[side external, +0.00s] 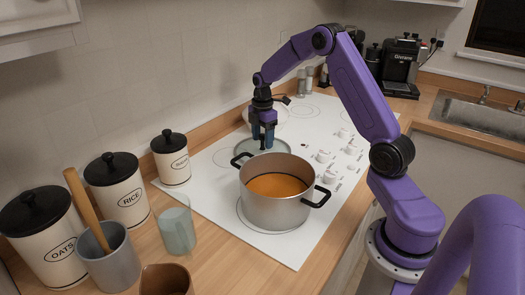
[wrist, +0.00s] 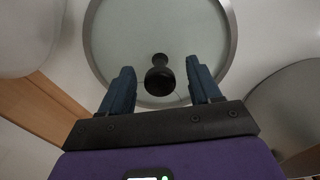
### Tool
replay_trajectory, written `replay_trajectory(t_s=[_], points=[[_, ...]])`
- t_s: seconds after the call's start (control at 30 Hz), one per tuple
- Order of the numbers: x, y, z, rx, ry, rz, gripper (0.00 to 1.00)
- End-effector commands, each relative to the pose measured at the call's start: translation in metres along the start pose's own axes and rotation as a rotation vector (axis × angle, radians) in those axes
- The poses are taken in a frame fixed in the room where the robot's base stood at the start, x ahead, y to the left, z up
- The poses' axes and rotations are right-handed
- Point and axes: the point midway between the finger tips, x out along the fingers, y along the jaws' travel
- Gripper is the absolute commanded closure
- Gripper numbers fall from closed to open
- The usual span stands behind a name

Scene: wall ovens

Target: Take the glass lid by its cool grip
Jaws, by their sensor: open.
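The glass lid (wrist: 125,30) is a round clear disc with a metal rim, lying on the white cooktop behind the pot. In the side external view part of the lid (side external: 283,147) shows past the pot. Its black knob (wrist: 159,76) stands up from the middle in the wrist view. My gripper (wrist: 162,80) is open, with its two blue fingers on either side of the knob in the picture. I cannot tell whether the fingertips are level with the knob. In the side external view my gripper (side external: 263,136) points down over the lid, and the knob is hidden there.
A steel pot (side external: 272,208) of orange soup with black handles stands just in front of the lid. Canisters (side external: 118,190), a grey utensil crock (side external: 112,266) and a glass (side external: 177,230) stand at the left. Cooktop knobs (side external: 325,156) lie to the right.

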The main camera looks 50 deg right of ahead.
Motion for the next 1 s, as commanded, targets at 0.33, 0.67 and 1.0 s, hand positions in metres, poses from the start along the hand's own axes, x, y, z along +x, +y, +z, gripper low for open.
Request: replay_trajectory(t_s=[0.33,0.67,1.0], points=[[-0.001,0.000,0.000,0.000,0.000,0.000,1.00],[-0.002,0.000,0.000,0.000,0.000,0.001,1.00],[-0.034,0.001,0.000,0.000,0.000,0.004,1.00]])
